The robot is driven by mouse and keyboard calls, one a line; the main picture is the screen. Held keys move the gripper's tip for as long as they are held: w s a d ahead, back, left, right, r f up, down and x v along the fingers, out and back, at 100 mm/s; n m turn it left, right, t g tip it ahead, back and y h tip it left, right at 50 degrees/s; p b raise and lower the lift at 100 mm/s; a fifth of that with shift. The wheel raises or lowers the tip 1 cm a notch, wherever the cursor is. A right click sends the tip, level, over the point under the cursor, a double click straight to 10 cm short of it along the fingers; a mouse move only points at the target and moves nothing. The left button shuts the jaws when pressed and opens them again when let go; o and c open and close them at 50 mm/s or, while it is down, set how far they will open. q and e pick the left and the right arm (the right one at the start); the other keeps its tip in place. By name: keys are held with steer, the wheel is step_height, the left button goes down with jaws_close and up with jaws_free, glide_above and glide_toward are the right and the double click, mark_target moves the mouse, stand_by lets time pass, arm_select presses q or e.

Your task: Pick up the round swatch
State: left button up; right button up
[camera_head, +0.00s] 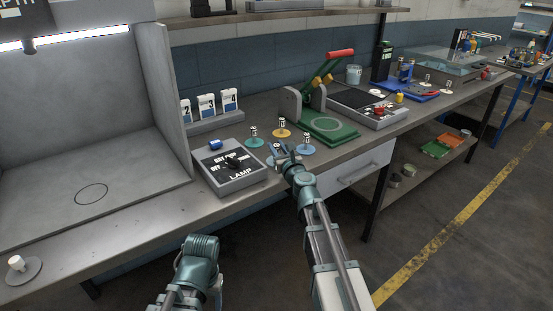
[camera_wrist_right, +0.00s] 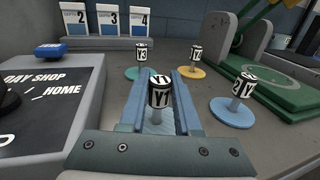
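Several round swatches with labelled knobs on thin stems stand on the bench: a teal one marked Y3 (camera_wrist_right: 134,73), a yellow one (camera_wrist_right: 190,72) with a partly readable label, and a blue one marked Y2 (camera_wrist_right: 232,113). A further knob marked Y1 (camera_wrist_right: 159,93) stands between the fingers of my right gripper (camera_wrist_right: 160,108); gaps show on both sides of its stem. Its disc is mostly hidden by the fingers. In the head view my right gripper (camera_head: 281,153) is low over the bench edge. My left gripper (camera_head: 199,247) is in front of the bench; its fingertips are hidden.
A lamp control box (camera_head: 228,167) stands left of the swatches, with number cards 2, 3 and 4 (camera_head: 208,107) behind. A green press (camera_head: 328,126) stands to the right. A grey disc with a white knob (camera_head: 17,264) lies far left, beside a grey booth (camera_head: 150,165).

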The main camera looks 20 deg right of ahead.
jaws_close()
arm_select(q)
steer(key=shift+r, duration=0.15)
arm_select(e)
steer(key=shift+r, duration=0.15)
